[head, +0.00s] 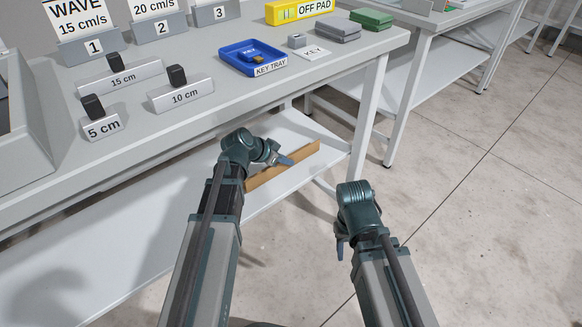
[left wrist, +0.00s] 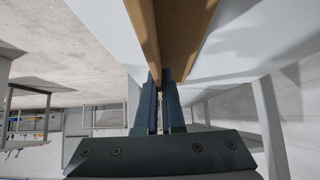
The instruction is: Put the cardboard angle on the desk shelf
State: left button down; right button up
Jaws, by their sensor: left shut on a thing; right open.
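The cardboard angle (head: 284,166) is a long tan strip at the lower shelf (head: 112,238) of the desk, near its right end. My left gripper (head: 289,161) is shut on the angle. The left wrist view shows the angle (left wrist: 178,35) running away from between the two fingers (left wrist: 160,88), with the white shelf surface beside it. I cannot tell whether the angle rests on the shelf or is just above it. My right gripper (head: 341,243) is open and empty, over the floor right of the desk; its fingers are mostly hidden by its wrist.
A white desk leg (head: 366,125) stands close right of the angle. The floor (head: 480,220) at right is clear.

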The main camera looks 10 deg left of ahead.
pick_arm(q)
jog(key=shift+f, duration=0.6)
jog(key=shift+r, duration=0.1)
pick_arm(e)
jog(key=shift+w+d+f, duration=0.1)
jog(key=shift+d+f, duration=0.15)
jog(key=shift+f, duration=0.2)
pick_arm(q)
jog(key=c, duration=1)
grip_release()
pick_arm(e)
jog(key=shift+f, duration=0.15)
